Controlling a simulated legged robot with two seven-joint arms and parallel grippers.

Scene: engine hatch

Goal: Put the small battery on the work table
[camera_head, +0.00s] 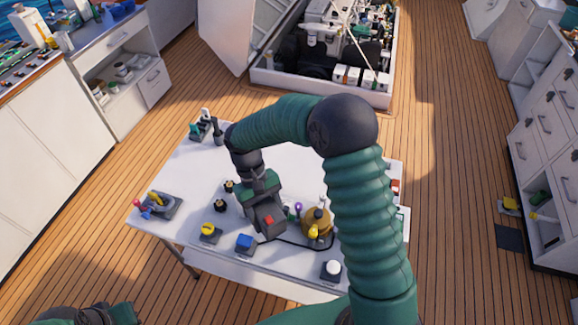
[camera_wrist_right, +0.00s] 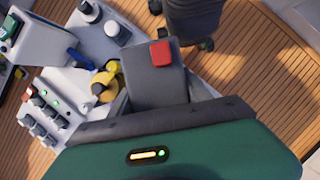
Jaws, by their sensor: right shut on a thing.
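The small battery is a dark grey block with a red cap (camera_head: 268,222). It also shows in the right wrist view (camera_wrist_right: 150,85). My right gripper (camera_head: 261,200) is shut on it and holds it over the front middle part of the white work table (camera_head: 185,160). I cannot tell whether the battery's underside touches the table, because the gripper and battery hide that spot. Part of my left gripper (camera_head: 95,315) shows at the bottom left edge, away from the table; its fingers cannot be made out.
Near the battery on the table are a blue-topped block (camera_head: 244,242), a yellow-topped piece (camera_head: 209,231), a round brass part (camera_head: 316,222) and a white knob (camera_head: 332,268). The open engine hatch (camera_head: 325,60) lies behind. The table's back left half is mostly clear.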

